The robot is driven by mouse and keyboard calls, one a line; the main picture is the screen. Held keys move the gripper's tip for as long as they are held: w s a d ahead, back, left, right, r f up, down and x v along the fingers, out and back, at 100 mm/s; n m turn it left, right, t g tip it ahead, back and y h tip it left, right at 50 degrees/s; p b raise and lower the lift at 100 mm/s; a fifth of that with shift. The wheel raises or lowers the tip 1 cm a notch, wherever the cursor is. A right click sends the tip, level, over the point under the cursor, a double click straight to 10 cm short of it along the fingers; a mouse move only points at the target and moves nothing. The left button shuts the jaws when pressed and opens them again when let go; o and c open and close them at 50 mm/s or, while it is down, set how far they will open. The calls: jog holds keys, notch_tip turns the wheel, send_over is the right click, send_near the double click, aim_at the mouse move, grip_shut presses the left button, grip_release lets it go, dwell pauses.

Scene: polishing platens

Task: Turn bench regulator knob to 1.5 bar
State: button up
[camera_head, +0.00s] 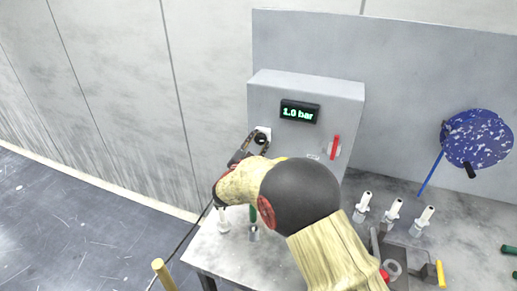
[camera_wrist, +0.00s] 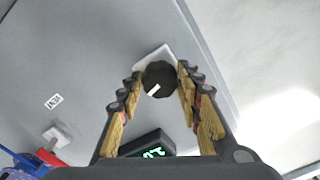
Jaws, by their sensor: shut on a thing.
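The bench regulator is a grey box (camera_head: 270,95) on the bench, with a display (camera_head: 299,112) that reads 1.0 bar in green. Its black round knob (camera_wrist: 158,79) has a white pointer mark and sits on a pale square plate. The knob also shows in the head view (camera_head: 261,139), at the box's left side. My gripper (camera_wrist: 159,84) has its fingers on both sides of the knob and is shut on it. In the head view my arm hides the lower part of the box. The display (camera_wrist: 148,146) is partly covered by my gripper in the wrist view.
A red lever (camera_head: 335,147) is on the box's front, right of the display. Several white nozzle-like fittings (camera_head: 394,209) stand on the bench to the right. A blue speckled disc (camera_head: 477,138) is at the far right. A grey tray (camera_head: 411,262) with small parts lies nearer.

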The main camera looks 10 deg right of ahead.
jog(key=m+b, duration=0.1)
jog(key=m, duration=0.1)
jog(key=m+b, duration=0.1)
jog(key=b, duration=0.1)
jog(key=m+b, duration=0.2)
jog(key=shift+f+m, duration=0.25)
jog(key=shift+m, duration=0.05)
jog(key=m+b, duration=0.4)
jog(key=shift+r+m, duration=0.15)
jog(key=shift+m, duration=0.15)
jog(key=o, duration=1.2)
jog(key=shift+r, duration=0.1)
jog(key=shift+c, duration=0.2)
jog(key=shift+a, duration=0.1)
jog(key=v, duration=1.1)
jog(key=shift+s+a, duration=0.2)
jog(key=shift+s, duration=0.15)
